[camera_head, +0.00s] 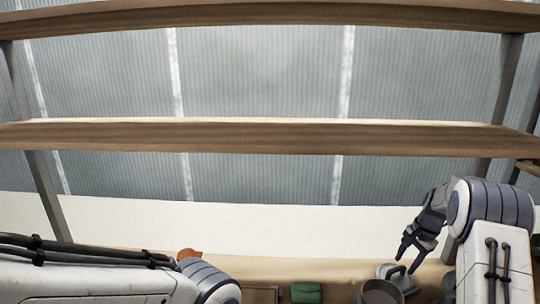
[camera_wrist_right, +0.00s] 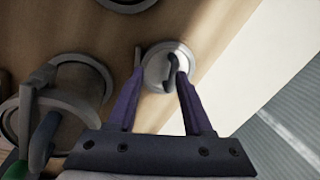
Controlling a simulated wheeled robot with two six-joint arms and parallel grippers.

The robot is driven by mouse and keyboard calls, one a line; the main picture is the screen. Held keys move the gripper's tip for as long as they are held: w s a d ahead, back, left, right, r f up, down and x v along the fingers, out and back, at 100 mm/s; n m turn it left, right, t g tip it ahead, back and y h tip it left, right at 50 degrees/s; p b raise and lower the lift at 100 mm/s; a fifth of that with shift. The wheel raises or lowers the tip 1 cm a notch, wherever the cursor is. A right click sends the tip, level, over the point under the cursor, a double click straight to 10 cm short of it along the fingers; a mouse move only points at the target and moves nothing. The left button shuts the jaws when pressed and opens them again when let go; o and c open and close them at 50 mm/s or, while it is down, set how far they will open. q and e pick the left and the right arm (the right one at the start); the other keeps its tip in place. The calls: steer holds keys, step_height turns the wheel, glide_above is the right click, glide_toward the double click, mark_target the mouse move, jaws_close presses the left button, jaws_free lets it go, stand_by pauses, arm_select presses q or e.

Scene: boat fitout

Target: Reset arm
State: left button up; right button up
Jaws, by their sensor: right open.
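My right gripper (camera_head: 407,262) points down at the lower right of the head view, over the wooden bench top. Its purple fingers are apart. In the right wrist view, a pale round object with a dark curved handle (camera_wrist_right: 170,64) lies at the open fingertips. I cannot tell whether the fingers touch it. It seems to be the grey handled object (camera_head: 402,281) below the gripper in the head view. My left arm comes in at the lower left. Its gripper is out of view.
A grey round container (camera_head: 380,292) stands left of the handled object. A green item (camera_head: 306,292) and an orange-brown item (camera_head: 188,254) lie along the bench. In the wrist view, a grey cylindrical vessel (camera_wrist_right: 84,75) stands left of the fingers. Wooden shelf boards (camera_head: 270,136) cross above.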

steer(key=s+a+r+n, duration=0.3)
steer(key=s+a, duration=0.1)
steer(key=a, duration=0.6)
steer(key=s+a+r+n+g, duration=0.1)
steer(key=s+a+r+n, duration=0.3)
steer(key=a, duration=0.5)
steer(key=s+a+r+n, duration=0.3)
steer(key=s+a, duration=0.1)
steer(key=a, duration=0.6)
steer(key=s+a+n, duration=0.2)
steer(key=s+n, duration=0.1)
steer(key=s, duration=0.5)
steer(key=s+a+n, duration=0.2)
steer(key=s+n, duration=0.2)
steer(key=s, duration=0.5)
steer(key=s+a+n+g, duration=0.1)
steer(key=s+a+n, duration=0.2)
steer(key=s, duration=0.5)
steer(key=shift+s+r+n, duration=0.15)
steer(key=shift+s+n, duration=0.1)
steer(key=shift+n, duration=0.15)
